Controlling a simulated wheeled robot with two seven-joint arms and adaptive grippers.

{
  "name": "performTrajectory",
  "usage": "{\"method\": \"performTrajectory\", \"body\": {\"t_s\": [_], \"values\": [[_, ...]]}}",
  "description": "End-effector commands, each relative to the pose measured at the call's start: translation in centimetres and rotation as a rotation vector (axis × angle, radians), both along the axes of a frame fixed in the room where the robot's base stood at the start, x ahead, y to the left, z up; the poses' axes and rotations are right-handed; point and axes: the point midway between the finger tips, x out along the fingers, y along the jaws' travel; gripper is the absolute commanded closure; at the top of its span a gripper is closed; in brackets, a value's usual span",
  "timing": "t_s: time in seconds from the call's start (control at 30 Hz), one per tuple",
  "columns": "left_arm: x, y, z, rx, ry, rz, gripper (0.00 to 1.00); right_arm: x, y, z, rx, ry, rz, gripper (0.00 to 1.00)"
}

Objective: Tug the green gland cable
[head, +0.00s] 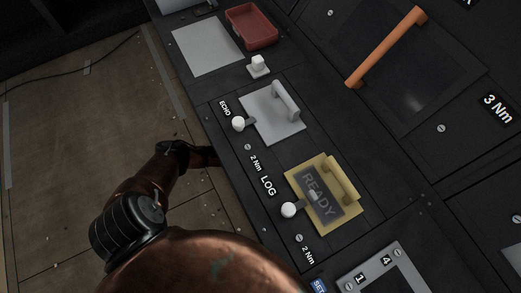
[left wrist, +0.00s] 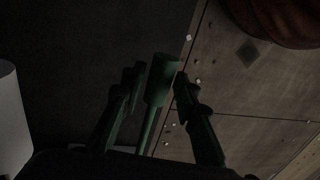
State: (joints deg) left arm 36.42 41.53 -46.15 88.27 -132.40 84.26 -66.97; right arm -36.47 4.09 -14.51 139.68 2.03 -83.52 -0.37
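The green gland cable (left wrist: 161,82) shows in the left wrist view, with a thicker green body at the top and a thinner green length running down from it. My left gripper (left wrist: 157,84) has its two dark fingers apart, one on each side of the green body. A small gap shows on the left side; the right finger is very close, and contact there is unclear. In the head view my left arm reaches to the console's edge, and its gripper and the green cable are hidden. My right gripper is in neither view.
The dark console (head: 230,170) carries a grey plate with a handle (head: 272,122), a yellow READY plate (head: 345,215), white-knobbed levers, a red tray (head: 252,26) and an orange bar (head: 386,48). A pale cylinder (left wrist: 10,120) stands at left in the wrist view. Floor (head: 70,130) lies left.

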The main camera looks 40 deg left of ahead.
Motion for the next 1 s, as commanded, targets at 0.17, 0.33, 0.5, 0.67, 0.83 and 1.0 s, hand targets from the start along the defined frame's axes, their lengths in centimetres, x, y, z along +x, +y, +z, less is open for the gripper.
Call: {"method": "performTrajectory", "body": {"t_s": [0.17,0.33,0.5,0.67,0.83,1.0], "values": [[0.1,0.2,0.0,0.004,-0.001,0.001,0.58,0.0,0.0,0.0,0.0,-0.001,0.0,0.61],[0.1,0.3,0.0,0.006,-0.001,0.002,0.56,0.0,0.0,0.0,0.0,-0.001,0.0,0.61],[0.2,0.3,0.2,0.007,-0.002,0.002,0.56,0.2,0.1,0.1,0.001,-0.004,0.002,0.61],[0.4,0.3,1.3,0.007,-0.005,0.001,0.56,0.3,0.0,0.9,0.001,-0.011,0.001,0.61],[0.7,0.2,3.0,0.008,-0.006,0.001,0.56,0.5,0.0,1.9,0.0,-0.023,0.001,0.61],[1.0,0.1,4.6,0.009,-0.006,0.001,0.56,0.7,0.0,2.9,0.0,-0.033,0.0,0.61]]}}
